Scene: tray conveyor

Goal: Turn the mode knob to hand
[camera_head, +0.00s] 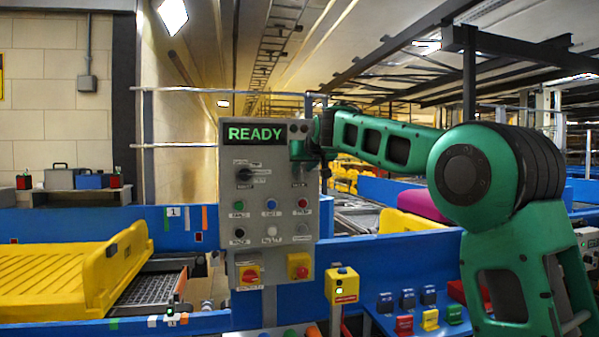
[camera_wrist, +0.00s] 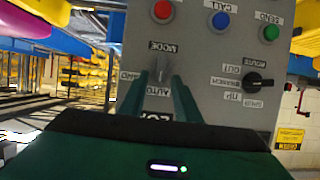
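The control panel (camera_head: 270,215) stands upright ahead with a green READY display (camera_head: 254,133). In the wrist view the panel appears upside down. The grey mode knob (camera_wrist: 161,68) sits by the label MODE, with AUTO below it and a partly covered label to its left. Its handle looks roughly vertical in that view; which end points is unclear. My gripper (camera_wrist: 160,79) is open, with one green finger on each side of the knob and gaps visible; I see no clear contact. In the head view my gripper (camera_head: 302,152) is at the panel's upper right and hides the knob.
A black route knob (camera_wrist: 258,80) is beside the mode knob. Red (camera_wrist: 162,10), blue (camera_wrist: 219,20) and green (camera_wrist: 270,33) buttons are close by. A yellow tray (camera_head: 60,280) lies left.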

